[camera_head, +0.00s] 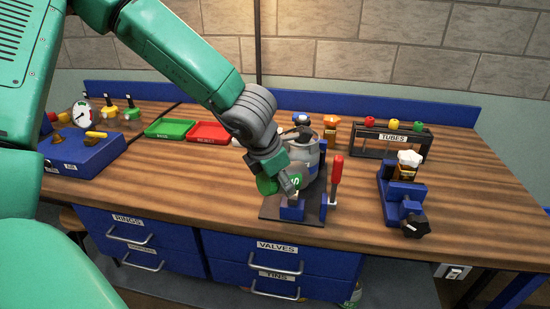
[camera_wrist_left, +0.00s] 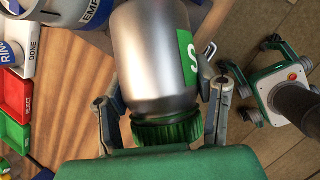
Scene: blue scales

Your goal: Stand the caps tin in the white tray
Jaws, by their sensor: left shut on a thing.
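The caps tin (camera_wrist_left: 155,60) is a silver cylinder with a green ribbed lid and a green label of which only an S shows. In the wrist view it lies between the fingers of my left gripper (camera_wrist_left: 163,105), which is shut on it. In the head view the tin's green lid (camera_head: 267,185) shows beside my left gripper (camera_head: 285,182), above the bench's front part; it looks tilted, and much of it is hidden. A white tray (camera_wrist_left: 24,64) marked DONE shows partly at the wrist view's left edge; I cannot make it out in the head view. My right gripper is out of view.
A green tray (camera_head: 170,128) and red tray (camera_head: 208,132) lie farther back.

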